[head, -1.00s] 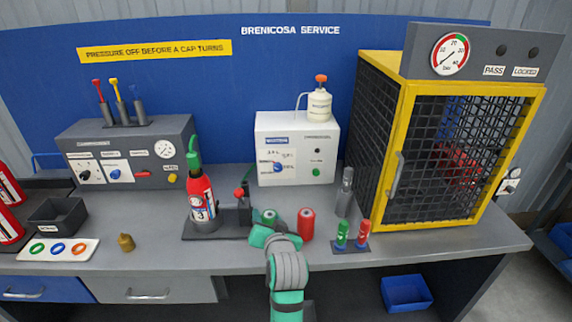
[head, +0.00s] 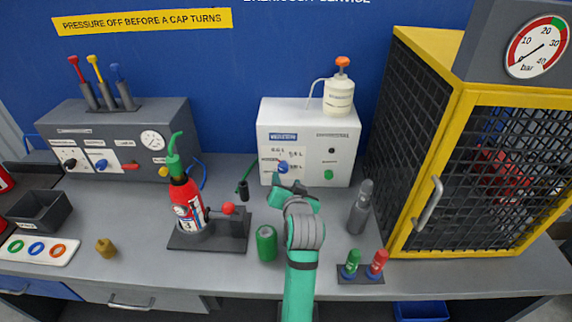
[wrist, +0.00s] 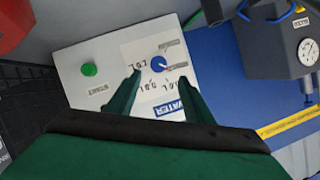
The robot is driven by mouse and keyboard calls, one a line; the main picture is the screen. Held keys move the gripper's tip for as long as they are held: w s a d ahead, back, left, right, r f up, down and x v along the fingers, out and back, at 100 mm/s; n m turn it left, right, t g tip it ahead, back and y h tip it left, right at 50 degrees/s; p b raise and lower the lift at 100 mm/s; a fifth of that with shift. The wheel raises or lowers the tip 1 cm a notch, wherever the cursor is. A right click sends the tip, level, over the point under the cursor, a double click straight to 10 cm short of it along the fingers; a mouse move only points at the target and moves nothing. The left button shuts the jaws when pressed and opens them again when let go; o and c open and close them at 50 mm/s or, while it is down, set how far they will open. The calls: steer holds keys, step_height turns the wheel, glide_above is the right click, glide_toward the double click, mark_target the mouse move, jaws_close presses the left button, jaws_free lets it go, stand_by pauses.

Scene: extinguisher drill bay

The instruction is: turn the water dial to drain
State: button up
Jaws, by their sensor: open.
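The water dial is a small blue knob (head: 283,167) on the front of a white box (head: 340,166), at the lower left of its face, beside printed volume labels. In the wrist view the blue knob (wrist: 158,64) shows beyond and between my two fingertips, with grey label strips near it that I cannot read. My gripper (head: 290,186) is open and empty, just in front of the box and a little below the knob in the head view. The wrist view shows its teal fingers (wrist: 160,77) spread to either side of the knob; contact cannot be told.
A green button (head: 328,174) is right of the dial. A red extinguisher (head: 187,205) stands at left, a green can (head: 266,243) left of my arm, and a grey cylinder (head: 361,208) at right. The yellow-framed cage (head: 400,235) borders the right side.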

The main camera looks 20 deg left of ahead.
mark_target(283, 169)
steer(key=x, duration=1)
steer(key=shift+d, duration=0.15)
steer(key=shift+c, duration=0.6)
steer(key=c, duration=0.9)
